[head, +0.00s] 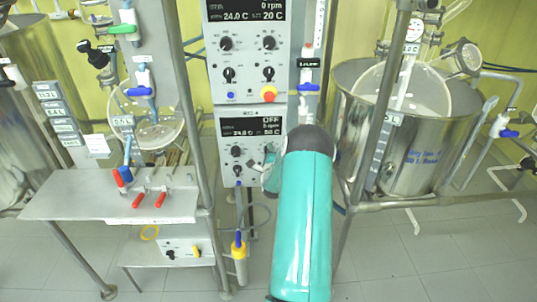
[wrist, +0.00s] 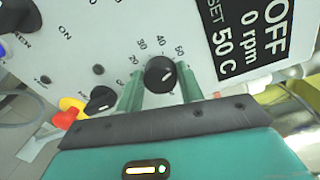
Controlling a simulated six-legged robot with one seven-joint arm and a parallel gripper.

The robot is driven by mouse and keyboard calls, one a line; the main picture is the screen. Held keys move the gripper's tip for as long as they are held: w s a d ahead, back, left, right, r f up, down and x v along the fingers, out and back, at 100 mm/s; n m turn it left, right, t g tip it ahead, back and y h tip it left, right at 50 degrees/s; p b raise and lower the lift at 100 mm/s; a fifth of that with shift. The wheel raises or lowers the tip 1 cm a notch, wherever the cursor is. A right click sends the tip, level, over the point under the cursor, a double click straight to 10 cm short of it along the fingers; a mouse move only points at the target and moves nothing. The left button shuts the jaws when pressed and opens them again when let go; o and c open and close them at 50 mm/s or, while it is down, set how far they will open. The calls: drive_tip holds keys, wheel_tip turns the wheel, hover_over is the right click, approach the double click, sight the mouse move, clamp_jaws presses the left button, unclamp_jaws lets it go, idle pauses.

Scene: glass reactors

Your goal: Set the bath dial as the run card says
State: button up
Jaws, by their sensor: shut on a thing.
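The black dial (wrist: 160,73) sits on the white lower control panel (head: 228,177), with 20, 30, 40 and 50 printed around it. Its pale mark points to the upper right in the wrist view, roughly towards the 50. My gripper (wrist: 161,80) is shut on the dial, one green finger on each side. The panel display (wrist: 250,32) reads OFF, 0 rpm, set 50 C. In the head view my gripper (head: 269,166) is at the panel's right side, and my arm hides much of it. I cannot identify a run card.
The upper control box (head: 246,60) has several knobs and a red-yellow button. A steel tank (head: 420,150) stands right, behind a frame pole. A metal shelf (head: 80,200) with red-handled tools is left. Another black knob (wrist: 102,98) is close beside my left finger.

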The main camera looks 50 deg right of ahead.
drive_tip(key=o, duration=1)
drive_tip(key=v, duration=1.3)
drive_tip(key=shift+s+a, duration=0.3)
